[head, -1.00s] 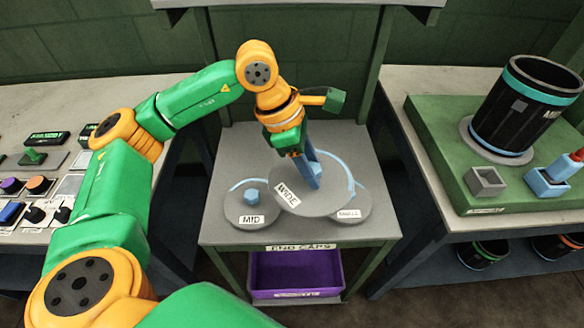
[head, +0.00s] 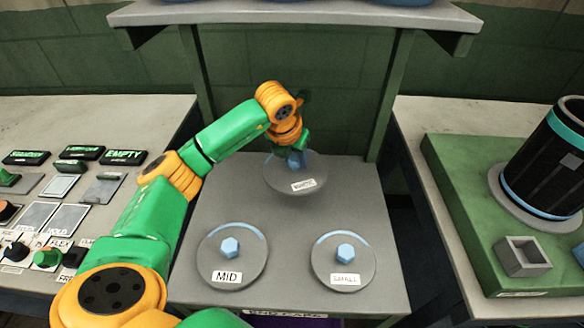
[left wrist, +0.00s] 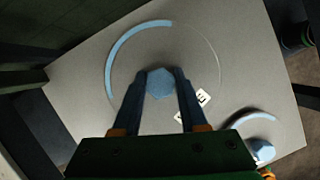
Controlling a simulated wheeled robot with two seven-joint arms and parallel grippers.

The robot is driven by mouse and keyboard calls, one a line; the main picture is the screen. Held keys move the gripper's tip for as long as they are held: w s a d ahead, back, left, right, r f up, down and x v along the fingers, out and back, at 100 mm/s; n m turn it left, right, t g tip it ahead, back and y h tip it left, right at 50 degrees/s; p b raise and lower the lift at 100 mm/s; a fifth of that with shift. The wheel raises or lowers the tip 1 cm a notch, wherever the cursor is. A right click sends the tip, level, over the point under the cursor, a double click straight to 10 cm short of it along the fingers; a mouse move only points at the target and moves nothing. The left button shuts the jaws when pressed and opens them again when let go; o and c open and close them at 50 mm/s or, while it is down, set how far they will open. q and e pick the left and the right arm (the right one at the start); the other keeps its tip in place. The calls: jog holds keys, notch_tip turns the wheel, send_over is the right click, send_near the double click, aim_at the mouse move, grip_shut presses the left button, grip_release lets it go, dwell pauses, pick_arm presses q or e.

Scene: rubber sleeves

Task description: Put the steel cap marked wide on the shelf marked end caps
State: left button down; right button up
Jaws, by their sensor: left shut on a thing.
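The steel cap marked wide (head: 293,177) is a large grey disc with a blue hexagonal knob, at the back middle of the grey end caps shelf (head: 290,225). My left gripper (head: 292,158) is shut on its knob from above. In the left wrist view both fingers of the left gripper (left wrist: 160,80) flank the blue knob of the wide cap (left wrist: 200,55); its label is partly hidden. I cannot tell whether the disc touches the shelf. My right gripper is not in view.
The MID cap (head: 232,270) lies at the shelf's front left, and a smaller cap (head: 343,275) at its front right. A shelf post (head: 390,90) stands behind at the right. A control bench (head: 90,260) is at left, a green board (head: 455,210) with a black cylinder at right.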

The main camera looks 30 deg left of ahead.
aim_at(292, 169)
pick_arm(q)
jog(key=shift+w+a+f, duration=0.25)
jog(key=shift+a+f, duration=0.15)
jog(key=shift+f, duration=0.2)
jog(key=shift+w+a+f, duration=0.2)
jog(key=shift+a+f, duration=0.15)
jog(key=shift+f, duration=0.2)
notch_tip(292, 169, down, 2)
jog(key=shift+s+d+f+p, duration=0.1)
jog(key=shift+s+f+p, duration=0.1)
jog(key=shift+p, duration=0.45)
jog(key=shift+w+f, duration=0.1)
jog(key=shift+f, duration=0.05)
jog(key=shift+c, duration=2.2)
grip_release()
jog(key=b+v, duration=0.1)
jog(key=v, duration=1.1)
jog(key=shift+d+b, duration=0.1)
jog(key=shift+b, duration=0.2)
